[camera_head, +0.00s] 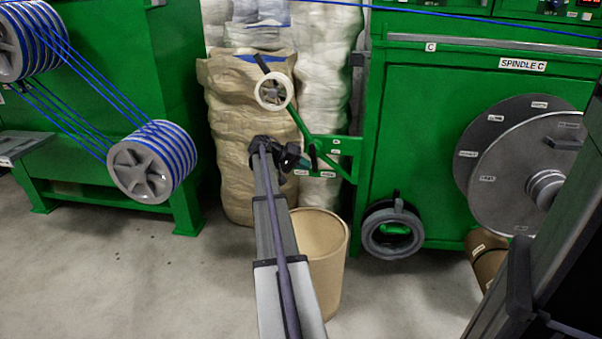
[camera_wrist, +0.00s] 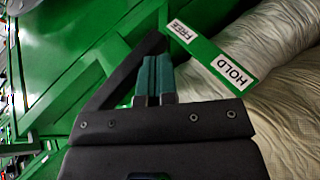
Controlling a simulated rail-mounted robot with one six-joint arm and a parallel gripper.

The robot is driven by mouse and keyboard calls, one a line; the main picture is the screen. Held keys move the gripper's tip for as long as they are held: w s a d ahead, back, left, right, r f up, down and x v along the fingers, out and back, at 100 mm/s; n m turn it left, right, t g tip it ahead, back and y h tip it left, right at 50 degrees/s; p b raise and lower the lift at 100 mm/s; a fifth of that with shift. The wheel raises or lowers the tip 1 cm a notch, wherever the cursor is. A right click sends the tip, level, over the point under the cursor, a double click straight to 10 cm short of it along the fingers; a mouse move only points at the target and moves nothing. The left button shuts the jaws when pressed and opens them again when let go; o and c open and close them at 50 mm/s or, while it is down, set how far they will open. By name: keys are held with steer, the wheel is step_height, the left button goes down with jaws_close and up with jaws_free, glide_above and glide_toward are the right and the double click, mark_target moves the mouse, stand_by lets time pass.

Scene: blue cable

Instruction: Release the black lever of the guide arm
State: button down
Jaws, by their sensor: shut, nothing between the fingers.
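The guide arm (camera_head: 299,121) is a green bar that slants up to a white wheel at its upper end. Near its lower end a short black lever (camera_head: 313,156) shows in the head view. In the wrist view a dark bar (camera_wrist: 150,45), seemingly this lever, shows at the fingertips, beside the FREE end of a green FREE/HOLD plate (camera_wrist: 206,58). My gripper (camera_head: 303,163) reaches in from the left, close to the lever. Its teal fingers (camera_wrist: 155,62) are together with nothing between them. I cannot tell whether they touch the lever.
A tan bin (camera_head: 333,262) stands below my arm. Wrapped sacks (camera_head: 235,120) are stacked behind it. A green machine (camera_head: 410,130) with Spindle C stands right, and a spool of blue cable (camera_head: 140,168) left. A blue cable (camera_head: 480,17) crosses the top. The floor (camera_head: 120,270) at left is clear.

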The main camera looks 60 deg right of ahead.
steer(key=shift+s+d+f+g, duration=0.2)
steer(key=shift+s+f+g, duration=0.15)
steer(key=shift+s, duration=0.25)
steer(key=shift+f, duration=0.1)
stand_by(0.5)
steer(key=w+a+r+p, duration=0.2)
steer(key=w+a+r, duration=0.1)
steer(key=w+a, duration=1.1)
steer(key=w, duration=0.3)
steer(key=shift+w+a+r+p, duration=0.15)
steer(key=shift+w+a+p, duration=0.05)
steer(key=shift+a+p, duration=0.2)
